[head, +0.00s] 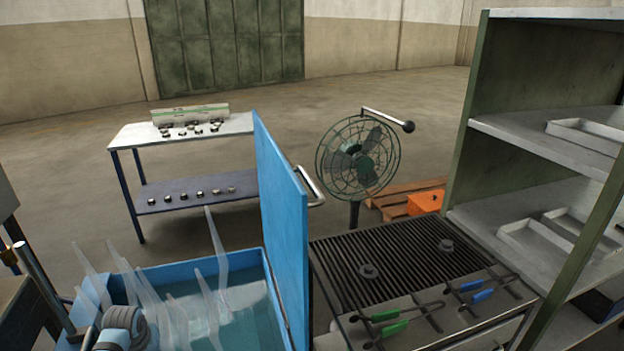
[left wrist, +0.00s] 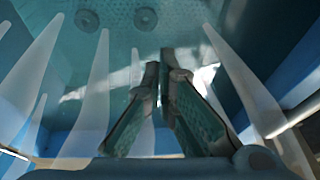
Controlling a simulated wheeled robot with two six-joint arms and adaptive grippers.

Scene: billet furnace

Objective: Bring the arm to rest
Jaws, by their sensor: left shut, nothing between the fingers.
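My left gripper (left wrist: 161,62) is shut and empty. In the left wrist view its two fingers point down into the water of the blue tank (head: 172,268). Tall translucent splash shapes stand around it in both views. In the head view part of my left arm shows at the tank's lower left, and the fingers cannot be made out there. Two round grey discs, a left one (left wrist: 86,20) and a right one (left wrist: 145,18), lie beyond the fingertips, apparently on the tank bottom. My right gripper is not in view.
A blue upright panel (head: 281,235) borders the tank's right side. Right of it is a grate (head: 400,262) with two billets and green- and blue-handled tongs. A fan (head: 358,158), a shelf with trays (head: 540,130) and a table of small parts (head: 135,135) stand around. Open floor lies behind.

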